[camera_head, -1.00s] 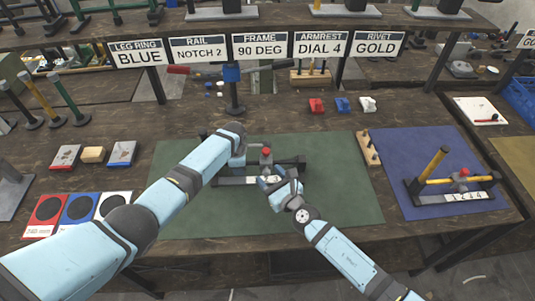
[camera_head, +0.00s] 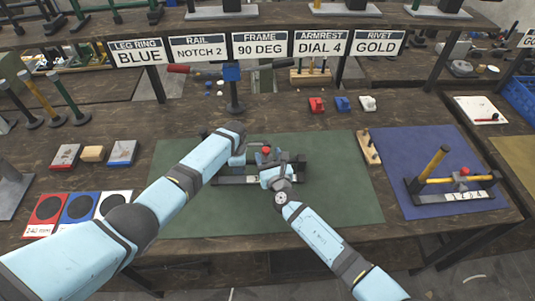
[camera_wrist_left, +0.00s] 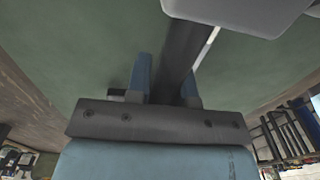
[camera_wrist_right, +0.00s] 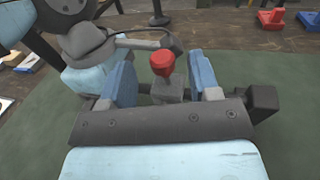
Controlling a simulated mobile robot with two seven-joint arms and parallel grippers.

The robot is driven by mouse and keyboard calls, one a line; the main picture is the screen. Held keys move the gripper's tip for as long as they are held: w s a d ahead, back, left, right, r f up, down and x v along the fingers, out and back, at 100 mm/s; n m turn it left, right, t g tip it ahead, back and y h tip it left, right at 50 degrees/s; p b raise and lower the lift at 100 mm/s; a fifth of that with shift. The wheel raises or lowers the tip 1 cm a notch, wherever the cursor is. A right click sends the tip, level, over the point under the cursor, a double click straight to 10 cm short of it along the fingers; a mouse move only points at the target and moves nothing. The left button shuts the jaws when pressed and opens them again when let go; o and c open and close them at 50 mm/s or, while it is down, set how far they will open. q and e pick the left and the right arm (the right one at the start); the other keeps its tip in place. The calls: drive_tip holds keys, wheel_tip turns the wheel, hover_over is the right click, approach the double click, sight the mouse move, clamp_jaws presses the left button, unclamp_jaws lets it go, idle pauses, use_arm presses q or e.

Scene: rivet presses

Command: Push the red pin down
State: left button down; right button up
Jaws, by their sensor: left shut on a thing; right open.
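The red pin (camera_head: 266,151) stands up from a grey block on the dark press frame (camera_head: 230,180) on the green mat. In the right wrist view the red pin (camera_wrist_right: 162,63) shows between the two blue fingers of my right gripper (camera_wrist_right: 165,80), apart from both. My right gripper also shows in the head view (camera_head: 272,161), close in front of the pin, and is open. My left gripper (camera_head: 237,162) is at the left part of the frame. In the left wrist view my left gripper (camera_wrist_left: 166,80) is shut on a dark bar (camera_wrist_left: 182,55) of the frame.
A second press (camera_head: 460,182) with a yellow handle and red pin stands on the blue mat (camera_head: 390,140) at right. A wooden block with pegs (camera_head: 368,148) lies between the mats. The green mat (camera_head: 330,205) is clear in front and right.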

use_arm(q)
drive_tip(key=shift+s+f, duration=0.2)
drive_tip(key=shift+f, duration=0.15)
use_arm(e)
drive_tip(key=shift+w+a, duration=0.2)
drive_tip(key=shift+w, duration=0.35)
